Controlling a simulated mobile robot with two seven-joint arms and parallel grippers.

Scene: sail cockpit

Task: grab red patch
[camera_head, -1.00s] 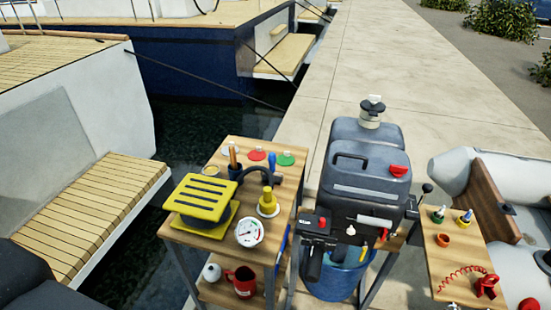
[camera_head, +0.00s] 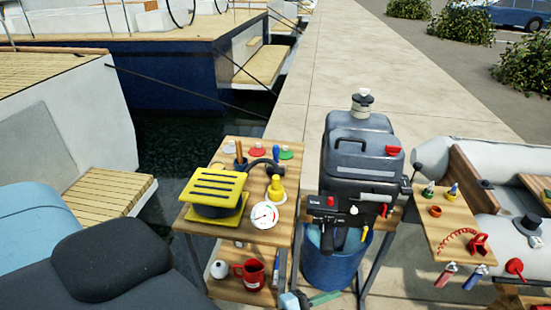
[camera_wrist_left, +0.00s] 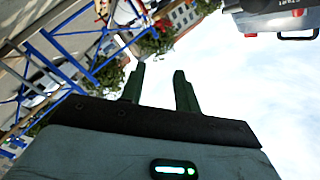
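The red patch (camera_head: 257,151) is a small flat red disc near the back edge of the wooden side table (camera_head: 205,228) in the head view. It lies between a white disc (camera_head: 229,148) and a green disc (camera_head: 286,154). My left gripper (camera_wrist_left: 159,88) shows in the left wrist view with its two dark fingers apart and nothing between them. It is outside the head view, where only a part of my arm shows at lower left. My right gripper is in neither view.
A yellow slotted block (camera_head: 215,186), a white gauge (camera_head: 264,215), a yellow cone-shaped piece (camera_head: 277,189) and a dark curved hose (camera_head: 268,168) stand in front of the discs. The grey outboard motor (camera_head: 360,160) rises just right of the table.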

